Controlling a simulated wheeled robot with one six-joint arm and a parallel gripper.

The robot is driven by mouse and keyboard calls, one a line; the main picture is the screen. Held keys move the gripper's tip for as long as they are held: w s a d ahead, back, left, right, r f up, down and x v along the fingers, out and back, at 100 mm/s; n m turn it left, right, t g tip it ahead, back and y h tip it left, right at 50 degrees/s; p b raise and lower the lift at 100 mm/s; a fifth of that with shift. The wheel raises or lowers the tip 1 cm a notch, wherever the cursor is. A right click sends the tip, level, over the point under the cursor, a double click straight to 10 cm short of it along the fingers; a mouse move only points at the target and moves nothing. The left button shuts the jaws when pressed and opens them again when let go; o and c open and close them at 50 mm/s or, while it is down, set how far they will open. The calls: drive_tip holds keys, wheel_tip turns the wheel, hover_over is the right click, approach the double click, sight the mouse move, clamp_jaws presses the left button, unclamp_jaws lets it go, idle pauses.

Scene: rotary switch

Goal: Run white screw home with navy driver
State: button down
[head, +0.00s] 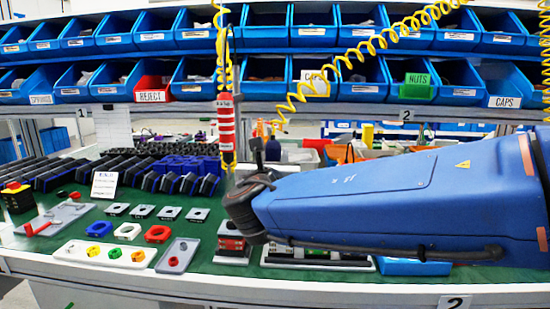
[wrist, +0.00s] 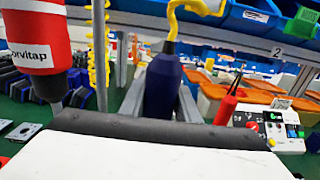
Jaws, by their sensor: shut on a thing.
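A navy driver (wrist: 163,88) stands upright between the grey fingers of my gripper (wrist: 162,100) in the wrist view, with a yellow cord rising from its top. My gripper is shut on it. In the head view my gripper (head: 258,155) is at the middle, above the bench, beside the hanging red driver; the navy driver is mostly hidden there. Its tip and lower end are hidden in the wrist view by my own wrist housing. I cannot make out the white screw in either view.
A red driver (head: 226,130) hangs from a yellow coil just left of my gripper, and is close in the wrist view (wrist: 35,40). A white tray (head: 105,253) with coloured rings lies front left. Dark switch blocks (head: 180,178) fill the back left. Blue bins (head: 262,80) line the shelves.

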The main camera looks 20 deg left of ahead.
drive_tip(key=shift+r, duration=2.25)
